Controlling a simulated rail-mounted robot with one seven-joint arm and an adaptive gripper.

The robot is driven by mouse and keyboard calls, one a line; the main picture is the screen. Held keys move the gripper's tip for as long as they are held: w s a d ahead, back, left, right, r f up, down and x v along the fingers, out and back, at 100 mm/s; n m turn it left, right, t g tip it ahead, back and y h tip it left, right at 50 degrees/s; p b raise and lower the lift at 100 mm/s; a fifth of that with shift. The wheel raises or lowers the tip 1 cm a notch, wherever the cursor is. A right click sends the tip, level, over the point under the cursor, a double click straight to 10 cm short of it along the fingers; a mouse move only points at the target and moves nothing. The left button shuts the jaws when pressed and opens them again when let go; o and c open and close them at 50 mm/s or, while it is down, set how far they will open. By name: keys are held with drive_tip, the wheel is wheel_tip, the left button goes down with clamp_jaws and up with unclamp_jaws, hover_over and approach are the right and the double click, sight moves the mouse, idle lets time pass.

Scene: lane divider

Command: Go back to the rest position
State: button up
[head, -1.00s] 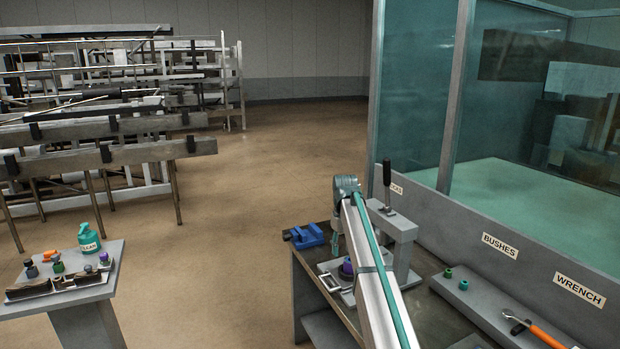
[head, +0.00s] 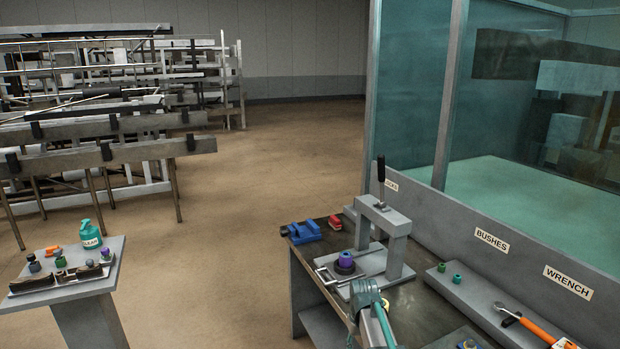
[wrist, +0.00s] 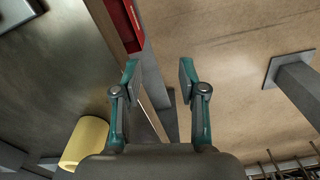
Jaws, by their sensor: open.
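My gripper (wrist: 159,78) is open in the wrist view, its two teal fingers well apart with nothing between them. Below it in that view are the table edge and the brown floor. In the head view the teal end of my arm (head: 368,298) shows low at the front edge of the workbench (head: 420,290), in front of the grey press (head: 395,222); the fingertips cannot be made out there. A purple bush (head: 345,258) sits on a dark ring at the press, apart from my arm.
A blue fixture (head: 304,232) and a red block (head: 335,222) lie at the bench's back left. A side stand (head: 95,285) is at left. A yellow cylinder (wrist: 85,143) shows in the wrist view. Open floor lies between.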

drive_tip(key=s+d+f+m, duration=0.1)
drive_tip(key=s+f, duration=0.4)
drive_tip(key=s, duration=0.5)
drive_tip(key=s+d+f+m, duration=0.1)
drive_tip(key=s+f, duration=0.4)
drive_tip(key=s, duration=0.6)
drive_tip(key=s+f+g+b, duration=0.6)
drive_tip(key=s+f+b, duration=0.4)
drive_tip(key=s+f, duration=1.8)
drive_tip(key=shift+s+f+g, duration=0.15)
drive_tip(key=shift+s+g, duration=0.25)
